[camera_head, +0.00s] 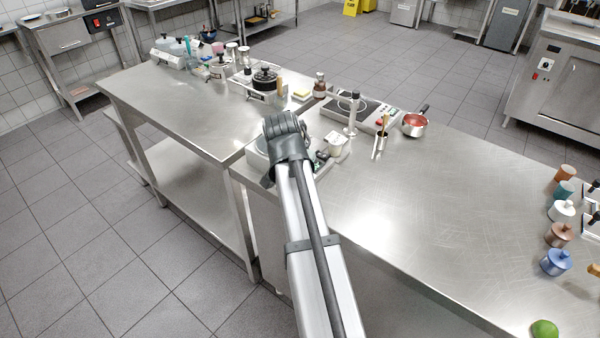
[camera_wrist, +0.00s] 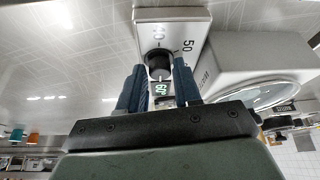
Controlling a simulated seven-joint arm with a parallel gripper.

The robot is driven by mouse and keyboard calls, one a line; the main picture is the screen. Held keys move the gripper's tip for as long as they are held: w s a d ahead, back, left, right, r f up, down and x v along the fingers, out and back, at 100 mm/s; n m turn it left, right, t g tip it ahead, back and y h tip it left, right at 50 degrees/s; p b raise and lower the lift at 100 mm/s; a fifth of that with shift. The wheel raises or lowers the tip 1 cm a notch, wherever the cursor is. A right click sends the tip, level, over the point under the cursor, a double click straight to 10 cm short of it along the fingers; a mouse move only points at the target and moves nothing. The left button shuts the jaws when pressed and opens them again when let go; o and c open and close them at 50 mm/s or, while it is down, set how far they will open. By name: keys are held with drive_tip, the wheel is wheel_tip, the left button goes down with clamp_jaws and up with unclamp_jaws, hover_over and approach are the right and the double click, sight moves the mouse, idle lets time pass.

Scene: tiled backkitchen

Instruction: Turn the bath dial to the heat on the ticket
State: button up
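In the wrist view a black round dial (camera_wrist: 158,61) sits on a pale control panel (camera_wrist: 172,15). Panel marks include a 50 to its right and a fainter number above it. A small green-lit display (camera_wrist: 161,89) shows just below the dial; I cannot read it surely. My gripper (camera_wrist: 159,66) has one dark blue finger at each side of the dial. The fingers are apart, with the dial between their tips; I cannot tell whether they touch it. In the head view my gripper (camera_head: 287,128) hides the dial. No ticket is readable.
A pale housing with a round glassy top (camera_wrist: 275,95) stands close right of my gripper in the wrist view. In the head view, a hotplate (camera_head: 352,109), a red-filled pan (camera_head: 415,124) and a white container (camera_head: 337,143) stand beyond.

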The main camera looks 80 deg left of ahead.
drive_tip(key=o, duration=0.3)
drive_tip(key=v, duration=1.3)
drive_tip(key=shift+d+r, duration=0.15)
drive_tip(key=shift+r, duration=0.25)
